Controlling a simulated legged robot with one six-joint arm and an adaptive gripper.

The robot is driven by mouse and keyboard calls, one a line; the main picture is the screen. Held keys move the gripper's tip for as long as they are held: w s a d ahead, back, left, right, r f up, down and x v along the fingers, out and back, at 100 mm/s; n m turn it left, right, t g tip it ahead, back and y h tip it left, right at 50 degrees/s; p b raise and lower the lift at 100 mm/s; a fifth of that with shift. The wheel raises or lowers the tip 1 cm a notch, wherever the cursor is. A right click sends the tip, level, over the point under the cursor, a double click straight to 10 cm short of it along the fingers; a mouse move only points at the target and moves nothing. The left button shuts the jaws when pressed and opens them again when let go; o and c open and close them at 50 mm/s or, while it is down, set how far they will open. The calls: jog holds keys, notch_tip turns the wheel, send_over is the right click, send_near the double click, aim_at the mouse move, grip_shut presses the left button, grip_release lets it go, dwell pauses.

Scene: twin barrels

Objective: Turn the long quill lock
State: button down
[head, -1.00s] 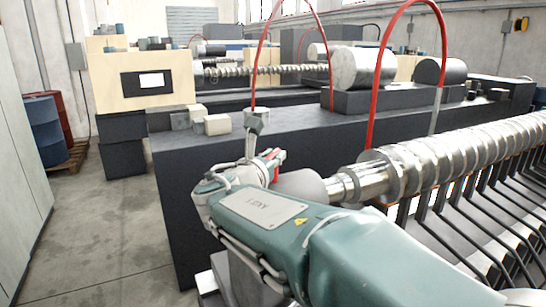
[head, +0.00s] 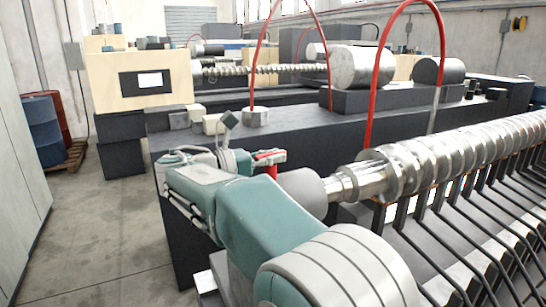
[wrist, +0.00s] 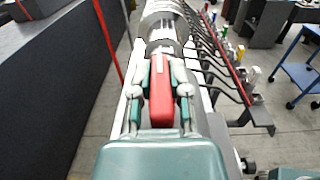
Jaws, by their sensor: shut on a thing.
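The red quill lock (head: 269,158) shows in the head view beside my wrist, at the left end of the screw shaft. Its red handle (wrist: 161,95) runs lengthwise in the middle of the wrist view. My gripper (wrist: 160,62) has one finger on each side of the handle and is shut on it. In the head view my arm's wrist covers the fingers, so their contact there is hidden. The grey cylindrical end piece (head: 302,190) sits just right of the lock.
The ridged metal screw (head: 440,160) runs off to the right over a row of dark angled bars. A dark machine bench (head: 330,130) stands close behind my arm, with red hoses (head: 370,100) arching above. Open floor (head: 95,230) lies at left.

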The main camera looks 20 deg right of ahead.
jog(key=shift+g, duration=0.3)
jog(key=c, duration=0.6)
grip_release()
jog(key=shift+a, duration=0.2)
jog(key=s+a, duration=0.2)
jog(key=a, duration=1)
jog(key=shift+f, duration=0.1)
